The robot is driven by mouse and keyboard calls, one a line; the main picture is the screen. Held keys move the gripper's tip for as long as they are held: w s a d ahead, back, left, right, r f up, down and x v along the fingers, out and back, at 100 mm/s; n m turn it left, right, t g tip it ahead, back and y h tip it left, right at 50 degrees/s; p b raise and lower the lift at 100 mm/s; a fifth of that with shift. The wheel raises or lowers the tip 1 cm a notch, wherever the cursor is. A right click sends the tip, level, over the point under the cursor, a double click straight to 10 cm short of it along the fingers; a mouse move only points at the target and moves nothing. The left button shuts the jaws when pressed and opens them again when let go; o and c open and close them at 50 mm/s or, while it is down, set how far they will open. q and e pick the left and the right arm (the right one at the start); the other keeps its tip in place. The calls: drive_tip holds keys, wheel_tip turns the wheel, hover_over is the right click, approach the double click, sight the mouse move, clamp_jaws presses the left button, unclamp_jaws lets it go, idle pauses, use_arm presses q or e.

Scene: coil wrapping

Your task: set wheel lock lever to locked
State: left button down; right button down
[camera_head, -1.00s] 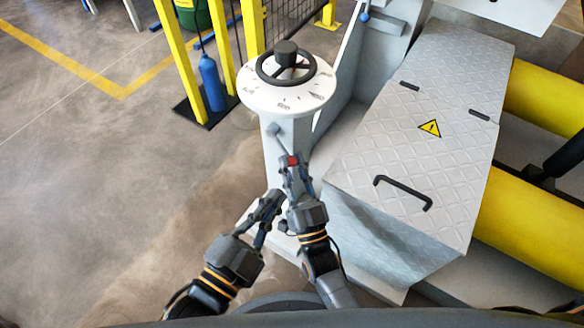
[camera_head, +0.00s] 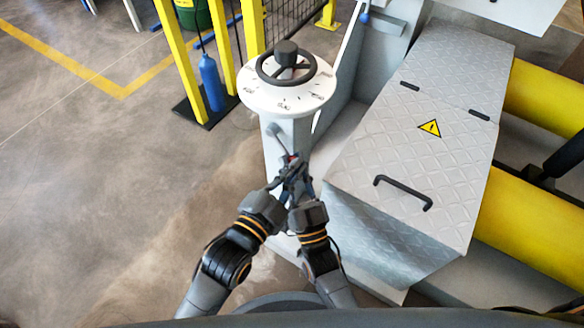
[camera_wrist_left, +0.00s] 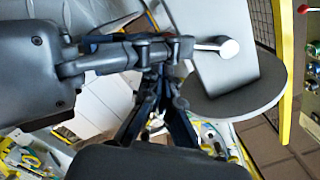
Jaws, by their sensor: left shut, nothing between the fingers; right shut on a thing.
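The wheel lock lever (camera_head: 280,139) is a thin grey rod on the column under the white dial (camera_head: 262,98). It slants down and right from its pivot; a little of its red tip (camera_head: 290,157) shows. My right gripper (camera_head: 294,166) is shut around the tip end, covering most of it. My left gripper (camera_head: 281,180) is shut and empty, crossing close against the right one; touching cannot be told. In the left wrist view the lever's silver pivot (camera_wrist_left: 216,46) shows beyond my right gripper's fingers (camera_wrist_left: 150,50), above my left fingers (camera_wrist_left: 155,95).
A black handwheel (camera_head: 285,68) sits on top of the dial. A grey machine cover (camera_head: 420,130) with a black handle (camera_head: 403,192) stands close on the right. Yellow posts and a blue bottle (camera_head: 211,82) stand behind left. The floor at left is clear.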

use_arm(q)
drive_tip(key=shift+w+a+f, duration=0.15)
drive_tip(key=shift+w+f, duration=0.05)
